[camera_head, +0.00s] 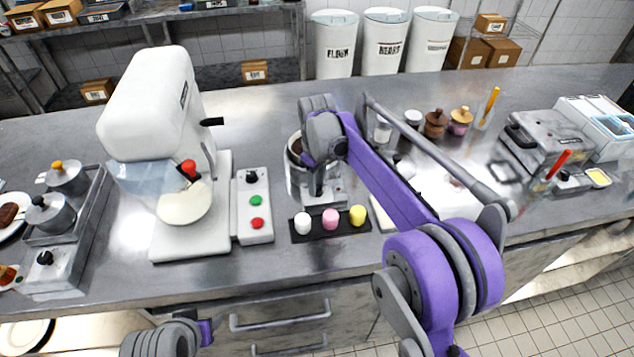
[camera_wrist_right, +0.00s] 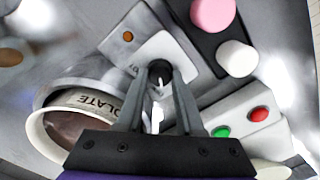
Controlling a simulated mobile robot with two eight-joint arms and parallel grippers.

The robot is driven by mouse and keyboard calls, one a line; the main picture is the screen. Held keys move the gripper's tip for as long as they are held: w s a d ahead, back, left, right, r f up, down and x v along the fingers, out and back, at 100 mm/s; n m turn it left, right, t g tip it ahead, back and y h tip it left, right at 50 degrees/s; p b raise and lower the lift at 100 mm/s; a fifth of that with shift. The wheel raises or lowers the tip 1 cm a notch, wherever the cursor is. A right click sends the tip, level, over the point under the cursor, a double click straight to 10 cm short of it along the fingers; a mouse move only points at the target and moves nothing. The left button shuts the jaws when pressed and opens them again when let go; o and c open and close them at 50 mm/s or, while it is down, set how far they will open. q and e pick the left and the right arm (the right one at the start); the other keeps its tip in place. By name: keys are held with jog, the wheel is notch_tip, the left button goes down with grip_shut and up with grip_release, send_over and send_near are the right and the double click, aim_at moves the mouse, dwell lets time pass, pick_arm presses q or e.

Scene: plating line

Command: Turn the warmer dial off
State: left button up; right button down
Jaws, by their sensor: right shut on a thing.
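The warmer (camera_head: 298,180) stands at the middle of the counter with a round pot (camera_head: 294,150) of brown contents in it. In the right wrist view the pot (camera_wrist_right: 45,130) carries a label reading "...OLATE". The warmer's light front panel (camera_wrist_right: 150,45) has an orange lamp (camera_wrist_right: 127,36) and a small black dial (camera_wrist_right: 160,69). My right gripper (camera_wrist_right: 160,80) reaches down in front of the pot, its two fingers shut on the dial. In the head view my right gripper (camera_head: 318,187) and wrist hide the dial. My left gripper is not visible.
A black tray (camera_head: 295,237) with white, pink and yellow pieces lies just in front of the warmer. A control box (camera_head: 253,180) with green and red buttons stands to its left, beside a large white mixer (camera_head: 160,100). Jars (camera_head: 435,125) stand behind right.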

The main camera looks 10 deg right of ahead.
aim_at(319, 189)
dwell(0.5)
jog(key=c, duration=0.5)
grip_release()
jog(key=shift+c, duration=0.2)
notch_tip(319, 189, up, 11)
jog(key=shift+p, duration=0.45)
jog(key=shift+f, duration=0.1)
jog(key=s+d+f+m+t, duration=0.1)
jog(key=s+d+m+t, duration=0.1)
jog(key=s, duration=0.6)
jog(key=s+d+f+m+t, duration=0.1)
jog(key=s+d+m, duration=0.2)
jog(key=s, duration=0.4)
jog(key=s+d+f+m+t, duration=0.2)
jog(key=s+f+m, duration=0.1)
jog(key=s+f, duration=0.7)
jog(key=s, duration=0.4)
jog(key=shift+s+f+m+t, duration=0.3)
jog(key=shift+m, duration=0.1)
